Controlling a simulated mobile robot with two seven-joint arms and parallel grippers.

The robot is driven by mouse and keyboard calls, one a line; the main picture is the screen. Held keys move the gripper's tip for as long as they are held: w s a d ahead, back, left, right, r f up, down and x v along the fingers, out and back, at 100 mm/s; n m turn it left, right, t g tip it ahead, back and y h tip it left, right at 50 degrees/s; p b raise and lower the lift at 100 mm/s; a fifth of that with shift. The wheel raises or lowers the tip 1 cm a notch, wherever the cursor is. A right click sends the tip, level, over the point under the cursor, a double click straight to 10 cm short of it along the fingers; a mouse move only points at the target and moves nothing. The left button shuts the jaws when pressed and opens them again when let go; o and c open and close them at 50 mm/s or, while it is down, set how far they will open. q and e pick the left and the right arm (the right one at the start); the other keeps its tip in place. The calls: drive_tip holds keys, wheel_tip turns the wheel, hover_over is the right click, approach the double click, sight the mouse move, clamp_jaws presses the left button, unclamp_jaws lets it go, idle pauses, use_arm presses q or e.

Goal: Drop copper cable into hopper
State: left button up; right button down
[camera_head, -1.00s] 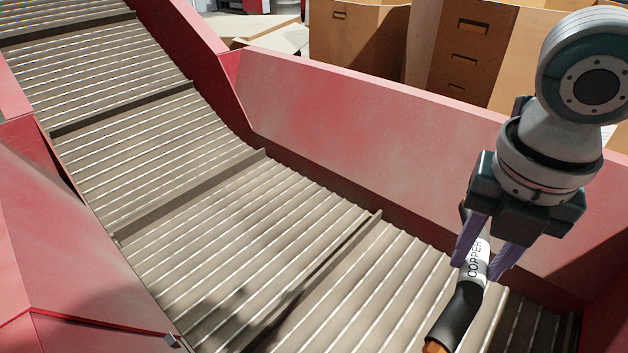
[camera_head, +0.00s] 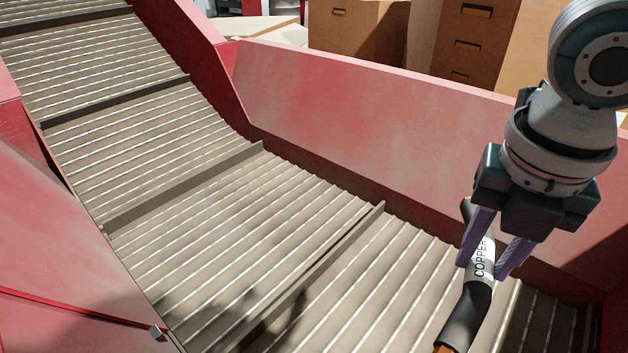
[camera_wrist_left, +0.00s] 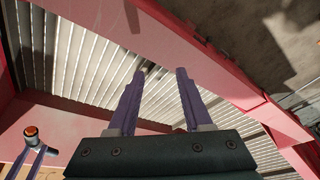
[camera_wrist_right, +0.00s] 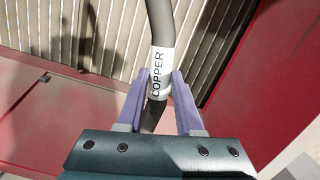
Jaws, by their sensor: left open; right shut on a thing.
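The copper cable (camera_head: 466,312) is a dark, thick piece with a white label reading COPPER and an orange end. My right gripper (camera_head: 496,262) is shut on it at the label, over the ribbed floor of the red-walled hopper (camera_head: 340,105). In the right wrist view the label (camera_wrist_right: 161,72) sits between the purple fingertips (camera_wrist_right: 158,84). In the left wrist view my left gripper (camera_wrist_left: 161,75) is open and empty above the hopper's red wall (camera_wrist_left: 195,50). The cable's orange end (camera_wrist_left: 31,131) shows there at lower left. The left gripper is outside the head view.
The hopper's ribbed conveyor floor (camera_head: 230,225) has raised cross bars and slopes up to the upper left. It looks empty. Wooden boxes (camera_head: 358,35) stand behind the far red wall.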

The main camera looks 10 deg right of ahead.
drive_tip(key=shift+r, duration=0.1)
drive_tip(key=shift+c, duration=2.4)
unclamp_jaws()
use_arm(q)
drive_tip(key=shift+r, duration=0.1)
wheel_tip(320, 180, up, 3)
drive_tip(key=p, duration=0.3)
use_arm(e)
wheel_tip(320, 180, up, 10)
drive_tip(key=shift+s+a, duration=0.35)
drive_tip(key=shift+s, duration=0.1)
